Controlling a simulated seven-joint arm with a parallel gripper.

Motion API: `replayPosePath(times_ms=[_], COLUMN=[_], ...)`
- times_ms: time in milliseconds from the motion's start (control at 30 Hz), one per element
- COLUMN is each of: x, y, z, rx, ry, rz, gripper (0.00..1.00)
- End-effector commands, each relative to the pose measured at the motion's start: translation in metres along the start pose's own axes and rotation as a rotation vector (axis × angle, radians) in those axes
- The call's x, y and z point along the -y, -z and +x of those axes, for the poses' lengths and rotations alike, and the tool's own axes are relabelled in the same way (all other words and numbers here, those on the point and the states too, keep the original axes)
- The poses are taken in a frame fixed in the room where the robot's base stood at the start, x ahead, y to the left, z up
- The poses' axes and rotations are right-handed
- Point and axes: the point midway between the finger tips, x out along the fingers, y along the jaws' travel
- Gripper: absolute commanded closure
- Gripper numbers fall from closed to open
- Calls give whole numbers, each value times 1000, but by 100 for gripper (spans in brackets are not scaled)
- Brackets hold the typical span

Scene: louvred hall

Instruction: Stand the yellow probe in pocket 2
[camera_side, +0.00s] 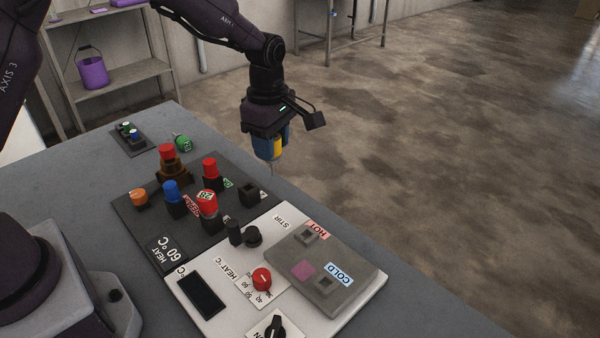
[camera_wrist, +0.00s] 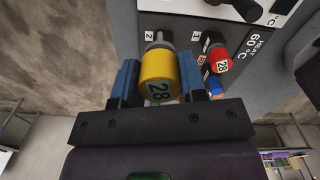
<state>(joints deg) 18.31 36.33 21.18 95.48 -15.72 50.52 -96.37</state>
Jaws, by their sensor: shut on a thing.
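The yellow probe (camera_wrist: 160,75) has a cap marked 28 and sits between my gripper's two blue fingers in the wrist view. My gripper (camera_side: 269,148) is shut on it, in the air above the far side of the dark panel. In the side view the probe's yellow cap (camera_side: 276,147) is partly hidden by a finger, and a thin shaft points down. A black, empty-looking pocket (camera_side: 249,195) lies below and left of the probe. In the wrist view the label 2 (camera_wrist: 149,36) shows just beyond the cap, which partly hides the pocket there.
Red-capped probes (camera_side: 210,168), a blue cap (camera_side: 171,189) and an orange cap (camera_side: 138,197) stand on the dark panel. A grey block (camera_side: 325,272) marked HOT and COLD and a white control panel (camera_side: 222,312) lie nearer. A small dark tray (camera_side: 130,142) sits behind left.

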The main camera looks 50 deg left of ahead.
Motion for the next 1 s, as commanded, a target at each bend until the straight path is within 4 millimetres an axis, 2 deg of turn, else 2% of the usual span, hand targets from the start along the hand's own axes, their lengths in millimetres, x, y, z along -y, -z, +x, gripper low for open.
replayPosePath(times_ms=[33, 100, 200, 300, 467, 800, 1000], x=[-4, -7, -9, -8, -7, -6, -6], y=[21, 41, 64, 75, 76, 76, 75], z=[-2, -3, -5, -4, 7, 47, 60], rx=[0, 0, -1, -1, 0, 0, 0], ry=[0, 1, 3, 7, 14, 13, 13], rz=[-57, -118, -190, -233, -258, -256, -254], gripper=[100, 100, 100, 100, 100, 100, 100])
